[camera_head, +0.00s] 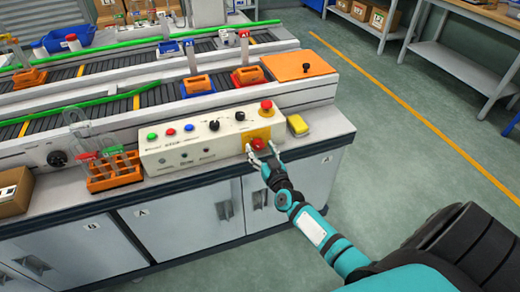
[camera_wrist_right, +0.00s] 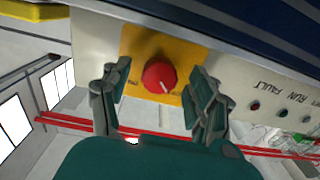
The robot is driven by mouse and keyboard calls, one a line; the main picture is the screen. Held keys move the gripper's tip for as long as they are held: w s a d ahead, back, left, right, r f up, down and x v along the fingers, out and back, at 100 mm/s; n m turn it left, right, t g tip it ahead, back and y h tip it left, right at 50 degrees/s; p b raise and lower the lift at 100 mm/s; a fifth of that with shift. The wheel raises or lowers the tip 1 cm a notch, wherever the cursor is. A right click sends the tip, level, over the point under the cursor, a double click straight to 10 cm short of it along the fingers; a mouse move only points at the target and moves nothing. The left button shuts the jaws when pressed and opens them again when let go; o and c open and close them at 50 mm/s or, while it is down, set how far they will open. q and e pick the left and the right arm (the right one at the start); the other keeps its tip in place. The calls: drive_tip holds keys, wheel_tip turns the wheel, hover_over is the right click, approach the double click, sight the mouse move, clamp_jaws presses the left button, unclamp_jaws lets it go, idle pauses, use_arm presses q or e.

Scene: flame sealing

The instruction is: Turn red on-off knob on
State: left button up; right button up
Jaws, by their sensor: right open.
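The red on-off knob (camera_head: 258,144) sits on a yellow plate (camera_head: 249,135) at the right end of the white control panel (camera_head: 190,150). In the right wrist view the round red knob (camera_wrist_right: 159,77) shows on its yellow plate (camera_wrist_right: 192,50), with a pale mark near its lower right rim. My right gripper (camera_head: 262,155) is at the panel's front face. Its open fingers (camera_wrist_right: 160,95) stand one on each side of the knob, with visible gaps, so they look apart from it. My left gripper is not in view.
A red mushroom button (camera_head: 266,106) stands on top of the panel above the knob. A yellow block (camera_head: 298,125) lies to the right. An orange rack (camera_head: 113,170) with tubes stands left of the panel. Conveyors (camera_head: 160,75) run behind. The floor at right is clear.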

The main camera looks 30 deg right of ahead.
drive_tip(key=shift+w, duration=0.45)
drive_tip(key=c, duration=1.1)
drive_tip(key=shift+c, duration=0.2)
